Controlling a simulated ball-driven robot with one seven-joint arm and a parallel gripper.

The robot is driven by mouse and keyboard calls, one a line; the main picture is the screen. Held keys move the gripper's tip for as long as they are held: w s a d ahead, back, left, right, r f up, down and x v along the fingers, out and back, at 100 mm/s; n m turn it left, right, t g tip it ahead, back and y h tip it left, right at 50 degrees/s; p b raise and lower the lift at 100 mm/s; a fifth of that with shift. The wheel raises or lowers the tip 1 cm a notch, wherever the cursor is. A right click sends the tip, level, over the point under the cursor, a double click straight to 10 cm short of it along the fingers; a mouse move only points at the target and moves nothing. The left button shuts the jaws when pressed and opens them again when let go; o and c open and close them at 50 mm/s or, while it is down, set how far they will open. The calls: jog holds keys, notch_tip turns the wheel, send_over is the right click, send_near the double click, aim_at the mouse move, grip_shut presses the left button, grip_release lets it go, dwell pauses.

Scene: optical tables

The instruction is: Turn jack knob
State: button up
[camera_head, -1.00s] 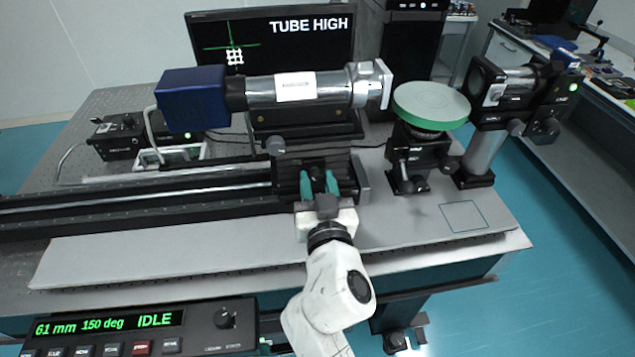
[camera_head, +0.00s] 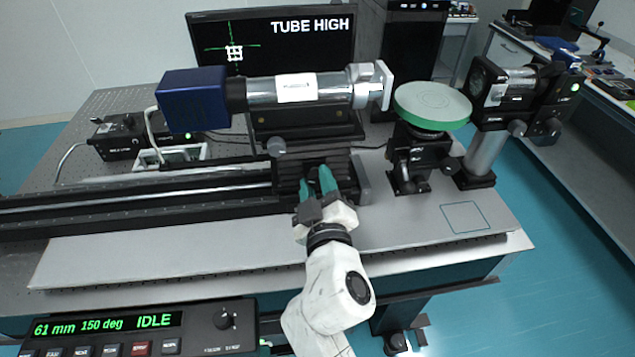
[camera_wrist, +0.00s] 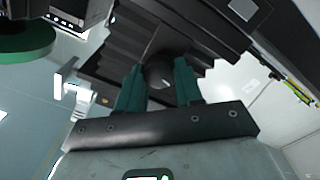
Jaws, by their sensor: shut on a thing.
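My gripper (camera_head: 318,183) is at the front of the black jack (camera_head: 285,174) under the silver tube (camera_head: 310,88). Its teal fingers stand on either side of a dark round knob (camera_wrist: 159,74) in the wrist view and are shut on it. The knob is mostly hidden by the fingers in the head view. The gripper is rolled, with one finger higher than the other. The tube carries a blue box (camera_head: 193,99) at its left end. The monitor (camera_head: 275,50) reads "TUBE HIGH" and shows a white grid near a green cross.
A green-rimmed disc (camera_head: 432,104) on a black mount stands right of the jack. A black rail (camera_head: 130,195) runs left. A display box (camera_head: 140,326) at the front reads "61 mm 150 deg IDLE". The grey table front (camera_head: 170,240) is clear.

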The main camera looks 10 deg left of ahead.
jog(key=n, duration=0.4)
jog(key=shift+p, duration=0.4)
jog(key=shift+a+f+n+p, duration=0.15)
jog(key=shift+n+p, duration=0.2)
jog(key=shift+n, duration=1.55)
jog(key=shift+s, duration=0.1)
jog(key=o, duration=1)
jog(key=shift+o, duration=0.2)
jog(key=shift+s, duration=0.1)
jog(key=b+v, duration=0.1)
jog(key=v, duration=0.9)
jog(key=shift+s, duration=0.25)
